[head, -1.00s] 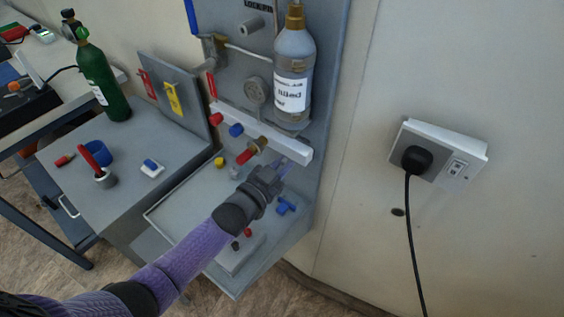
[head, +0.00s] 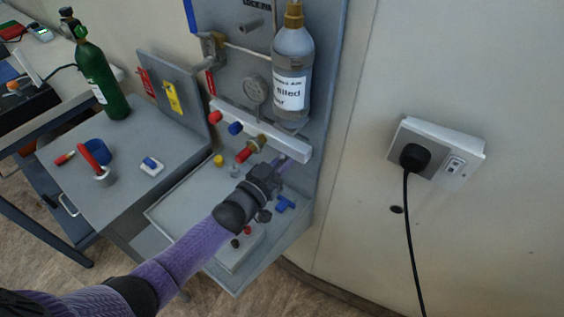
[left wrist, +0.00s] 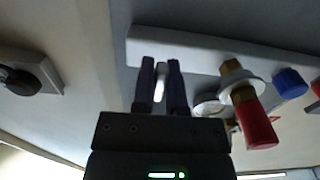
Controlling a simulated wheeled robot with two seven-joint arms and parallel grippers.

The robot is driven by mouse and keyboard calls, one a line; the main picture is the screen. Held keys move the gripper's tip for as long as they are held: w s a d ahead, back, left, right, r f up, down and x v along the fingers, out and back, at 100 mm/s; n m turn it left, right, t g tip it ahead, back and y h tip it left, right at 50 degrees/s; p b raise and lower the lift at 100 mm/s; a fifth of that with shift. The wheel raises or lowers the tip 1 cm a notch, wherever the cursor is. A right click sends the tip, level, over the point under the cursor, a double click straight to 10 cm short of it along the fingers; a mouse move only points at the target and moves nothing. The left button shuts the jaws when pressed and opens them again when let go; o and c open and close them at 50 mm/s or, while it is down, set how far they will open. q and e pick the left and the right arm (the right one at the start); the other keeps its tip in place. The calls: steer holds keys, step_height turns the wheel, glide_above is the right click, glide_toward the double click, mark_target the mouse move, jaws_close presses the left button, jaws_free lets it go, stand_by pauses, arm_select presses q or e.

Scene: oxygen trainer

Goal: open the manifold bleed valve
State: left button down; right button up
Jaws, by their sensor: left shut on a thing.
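The white manifold bar (head: 292,148) runs across the lower part of the grey upright panel. It also shows in the left wrist view (left wrist: 205,48). My left gripper (head: 281,162) is at the bar's right end, from below and in front. In the left wrist view its two dark fingers (left wrist: 160,82) are shut on a small white piece (left wrist: 160,72) just under the bar, which looks like the bleed valve's lever. The fingers hide most of it, and I cannot tell its angle. My right gripper is not in view.
A red-handled brass valve (head: 247,153) and a blue knob (head: 235,128) sit left of my gripper. A labelled bottle (head: 293,75) hangs above the bar. A grey tray (head: 180,205) with small parts lies below. A wall socket (head: 437,150) is at right.

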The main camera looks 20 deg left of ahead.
arm_select(q)
steer(key=c, duration=0.7)
jaws_free()
steer(key=shift+o, duration=0.2)
steer(key=p+v, duration=0.2)
steer(key=v, duration=0.8)
steer(key=shift+p, duration=0.3)
